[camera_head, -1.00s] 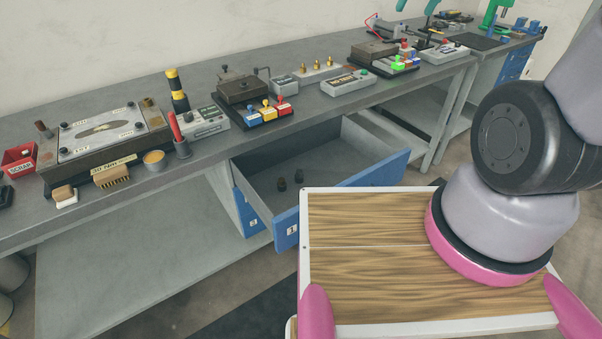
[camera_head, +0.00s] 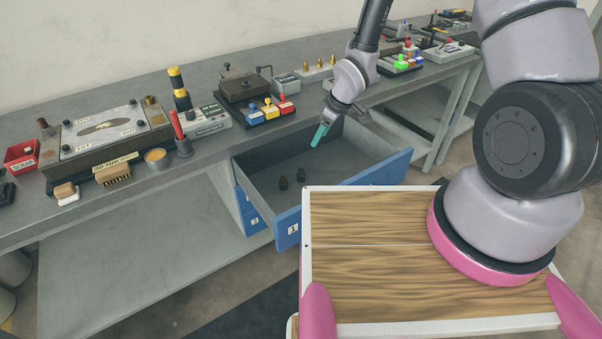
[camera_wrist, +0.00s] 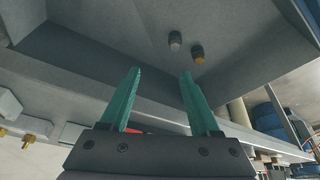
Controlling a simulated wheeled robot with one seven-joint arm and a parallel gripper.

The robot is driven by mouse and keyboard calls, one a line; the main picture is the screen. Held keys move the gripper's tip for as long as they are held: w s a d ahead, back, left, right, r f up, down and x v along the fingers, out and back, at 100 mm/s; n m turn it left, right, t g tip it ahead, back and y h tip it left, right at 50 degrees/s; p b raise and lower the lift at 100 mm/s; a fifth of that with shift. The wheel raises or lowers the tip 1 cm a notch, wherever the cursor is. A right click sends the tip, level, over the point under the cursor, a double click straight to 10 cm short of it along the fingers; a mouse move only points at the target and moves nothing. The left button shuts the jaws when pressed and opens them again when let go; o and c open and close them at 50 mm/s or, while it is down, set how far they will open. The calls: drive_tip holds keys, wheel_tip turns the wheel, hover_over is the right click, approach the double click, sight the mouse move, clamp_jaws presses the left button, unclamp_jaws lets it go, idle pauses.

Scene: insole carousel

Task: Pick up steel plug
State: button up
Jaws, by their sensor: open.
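Two small plugs stand close together on the drawer floor. In the wrist view one is plain grey, likely the steel plug (camera_wrist: 175,40), and the other plug (camera_wrist: 198,53) has a brass-coloured end. In the head view both look dark, one plug (camera_head: 283,186) at left and one plug (camera_head: 300,174) at right; I cannot tell their metals there. My gripper (camera_head: 319,135), with teal fingers, is above the open drawer, to the right of and higher than the plugs. In the wrist view my gripper (camera_wrist: 160,72) is open and empty, apart from both plugs.
The blue-fronted drawer (camera_head: 374,170) is pulled out under the grey bench (camera_head: 150,193); its walls surround the plugs. Several fixtures stand on the bench top, including a row of brass pieces (camera_head: 318,66) near my arm. The drawer floor around the plugs is clear.

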approach(301, 170)
drive_tip(key=shift+n+g, duration=0.3)
drive_tip(key=shift+n, duration=0.1)
drive_tip(key=x, duration=0.8)
drive_tip(key=shift+w+a+f, duration=0.1)
drive_tip(key=shift+w+f, duration=0.25)
clamp_jaws()
